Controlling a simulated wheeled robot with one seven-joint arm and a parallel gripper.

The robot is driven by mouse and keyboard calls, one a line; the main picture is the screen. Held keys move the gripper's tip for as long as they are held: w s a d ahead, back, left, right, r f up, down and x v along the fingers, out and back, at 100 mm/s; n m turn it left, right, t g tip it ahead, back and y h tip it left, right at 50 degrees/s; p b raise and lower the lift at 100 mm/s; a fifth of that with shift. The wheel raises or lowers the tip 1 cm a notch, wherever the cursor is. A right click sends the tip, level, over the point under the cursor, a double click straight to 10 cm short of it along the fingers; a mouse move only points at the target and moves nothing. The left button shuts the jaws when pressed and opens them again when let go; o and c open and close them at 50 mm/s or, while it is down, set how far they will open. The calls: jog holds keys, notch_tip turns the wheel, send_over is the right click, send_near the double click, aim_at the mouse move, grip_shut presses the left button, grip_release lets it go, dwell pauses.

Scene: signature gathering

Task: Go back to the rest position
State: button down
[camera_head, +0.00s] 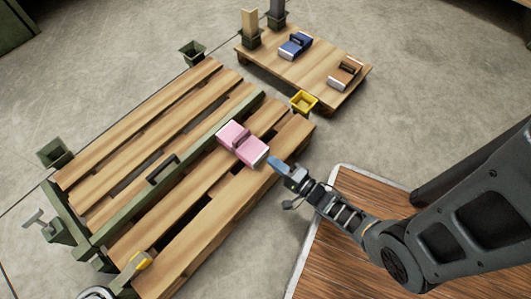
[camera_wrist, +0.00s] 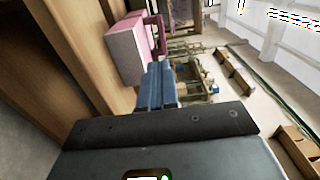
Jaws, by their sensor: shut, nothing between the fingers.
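My gripper (camera_head: 277,162) is shut and empty, its bluish fingers held close together. In the head view it is at the right edge of the long wooden pallet, just to the lower right of a pink box (camera_head: 242,143) with a handle. The gripper also shows in the wrist view (camera_wrist: 158,80), with the pink box (camera_wrist: 128,50) just beyond the fingertips. I cannot tell whether the fingers touch the box. The box sits on the pallet boards.
The long pallet (camera_head: 207,215) has a green rail across it. A smaller pallet (camera_head: 292,72) behind holds a blue box (camera_head: 296,45) and a brown box (camera_head: 345,72). A yellow bin (camera_head: 303,102) stands between. A wooden-topped surface (camera_head: 345,255) lies under my arm. Grey floor is open at right.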

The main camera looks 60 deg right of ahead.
jog(key=shift+v, duration=1.4)
jog(key=s+a+r+n+g+y, duration=0.15)
jog(key=s+a+r+n, duration=0.45)
jog(key=r, duration=0.6)
jog(key=s+a+r+n+y, duration=0.15)
jog(key=a+r+n, duration=0.25)
jog(key=r+n, duration=0.65)
jog(key=s+a+r+n+g+y, duration=0.1)
jog(key=s+a+r+n+y, duration=0.25)
jog(key=r, duration=1.15)
notch_tip(320, 180, up, 32)
jog(key=n+h+p, duration=0.1)
jog(key=p, duration=3)
jog(key=shift+a+p, duration=0.4)
jog(key=shift+a, duration=0.05)
jog(key=shift+w+f+h, duration=0.1)
jog(key=shift+w+h, duration=0.1)
jog(key=shift+h, duration=0.05)
